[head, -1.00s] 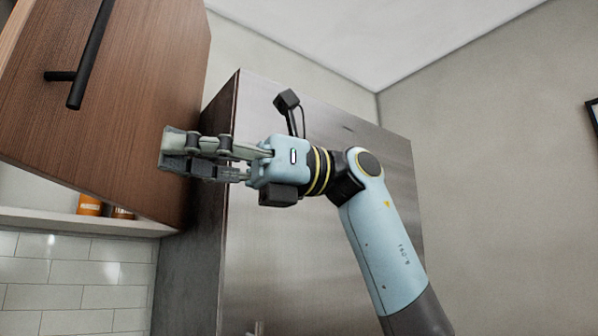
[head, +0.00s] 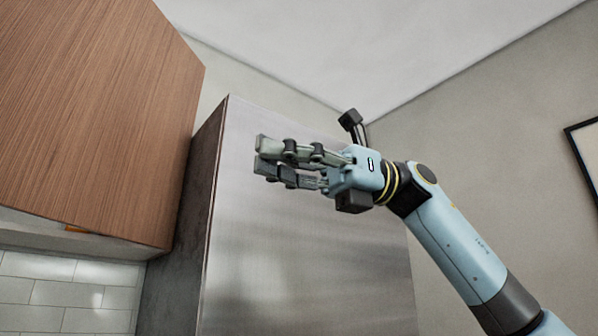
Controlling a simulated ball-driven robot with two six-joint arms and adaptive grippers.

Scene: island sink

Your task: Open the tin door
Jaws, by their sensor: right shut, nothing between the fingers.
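The brown wood-grain cabinet door (head: 100,110) fills the upper left of the head view. I cannot tell for certain that this is the tin door. My right gripper (head: 263,156) is shut and empty, fingers pointing left, in front of the tall metal-faced unit. It is to the right of the door's edge and apart from it. My left gripper is not in view.
The tall brushed-metal unit (head: 300,255) with a dark side stands right of the door, behind my right gripper. White wall tiles (head: 65,292) lie below the cabinet. A framed picture (head: 585,150) hangs at the far right. The space above my gripper looks free.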

